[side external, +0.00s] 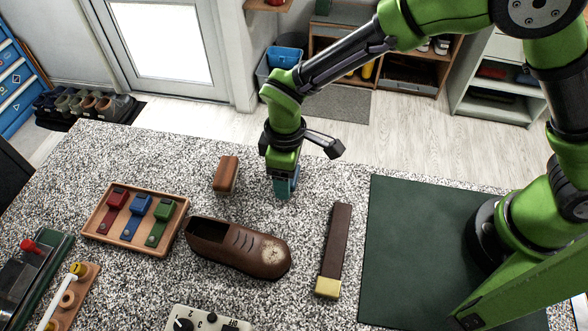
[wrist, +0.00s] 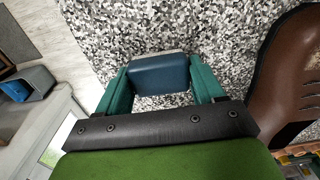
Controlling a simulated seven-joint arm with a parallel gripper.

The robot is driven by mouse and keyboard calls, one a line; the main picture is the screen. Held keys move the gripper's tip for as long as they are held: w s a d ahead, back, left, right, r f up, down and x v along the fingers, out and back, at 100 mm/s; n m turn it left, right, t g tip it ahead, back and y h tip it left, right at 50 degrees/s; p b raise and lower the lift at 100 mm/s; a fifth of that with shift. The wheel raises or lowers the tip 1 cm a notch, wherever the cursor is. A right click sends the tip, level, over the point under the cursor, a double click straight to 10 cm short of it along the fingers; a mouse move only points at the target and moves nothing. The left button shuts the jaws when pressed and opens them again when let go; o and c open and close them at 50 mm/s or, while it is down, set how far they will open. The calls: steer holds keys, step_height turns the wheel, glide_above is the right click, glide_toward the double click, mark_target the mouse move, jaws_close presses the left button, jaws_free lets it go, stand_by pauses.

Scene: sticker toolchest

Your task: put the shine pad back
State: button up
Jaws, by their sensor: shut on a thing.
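My gripper (wrist: 163,86) is shut on a dark blue block with a pale strip along its far edge, which I take to be the shine pad (wrist: 163,76). The teal fingers press on its left and right sides. In the side external view my gripper (side external: 284,188) points down just right of a brown wooden block (side external: 226,174), behind the shoe. The pad is mostly hidden by the fingers there, and I cannot tell whether it touches the table. The brown shoe (side external: 235,246) has a pale scuffed toe and also shows at right in the wrist view (wrist: 288,85).
A wooden tray (side external: 95,226) at left holds red, blue and green handled pieces. A brown bar with a yellow end (side external: 335,245) lies right of the shoe. A dark green mat (side external: 415,250) is further right. A dial box (side external: 210,320) sits at the front edge.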

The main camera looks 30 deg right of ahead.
steer(key=shift+f, duration=0.45)
steer(key=shift+f, duration=0.15)
steer(key=o, duration=1.1)
